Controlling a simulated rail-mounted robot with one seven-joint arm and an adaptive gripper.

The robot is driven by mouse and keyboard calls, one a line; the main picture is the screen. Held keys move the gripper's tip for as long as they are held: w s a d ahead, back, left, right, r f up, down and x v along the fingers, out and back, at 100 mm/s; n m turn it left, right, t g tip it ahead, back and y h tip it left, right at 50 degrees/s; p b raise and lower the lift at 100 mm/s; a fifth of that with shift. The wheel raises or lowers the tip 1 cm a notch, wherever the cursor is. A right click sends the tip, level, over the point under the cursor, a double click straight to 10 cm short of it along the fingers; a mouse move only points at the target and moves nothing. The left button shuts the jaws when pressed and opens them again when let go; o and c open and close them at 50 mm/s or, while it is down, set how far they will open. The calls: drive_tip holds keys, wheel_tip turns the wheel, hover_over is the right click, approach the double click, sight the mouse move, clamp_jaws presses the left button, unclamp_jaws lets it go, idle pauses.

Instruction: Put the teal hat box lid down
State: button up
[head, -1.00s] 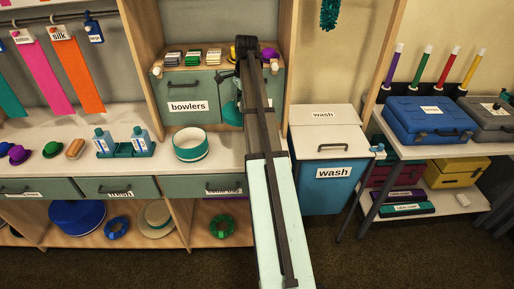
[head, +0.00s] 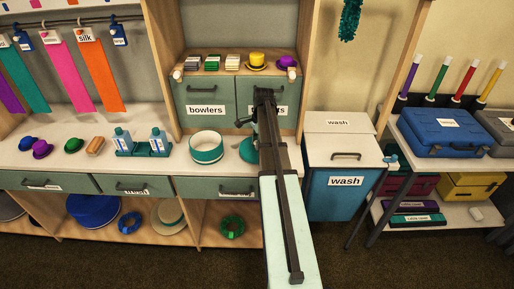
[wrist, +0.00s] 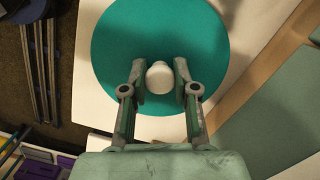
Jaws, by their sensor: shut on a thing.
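The teal hat box lid (wrist: 118,45) is a flat teal disc with a white knob (wrist: 160,78) in the middle. My gripper (wrist: 160,70) is shut on that knob, one finger on each side. In the head view the lid (head: 247,150) is at the white counter's level, right of the open white hat box (head: 207,148) with teal bands, and partly hidden behind my arm. I cannot tell if the lid touches the counter.
Cabinet doors labelled bowlers (head: 206,108) stand behind. A blue wash bin (head: 342,190) stands right of the counter.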

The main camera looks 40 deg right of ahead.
drive_tip(key=shift+f+p, duration=0.3)
drive_tip(key=shift+f, duration=1.35)
drive_tip(key=shift+f, duration=0.15)
drive_tip(key=o, duration=1)
drive_tip(key=r+b, duration=0.1)
drive_tip(key=r, duration=0.3)
drive_tip(key=d+r+b, duration=0.1)
drive_tip(key=r, duration=0.3)
drive_tip(key=r+b, duration=0.1)
drive_tip(key=r, duration=0.3)
drive_tip(key=shift+s+d+r, duration=0.15)
drive_tip(key=shift+s, duration=0.05)
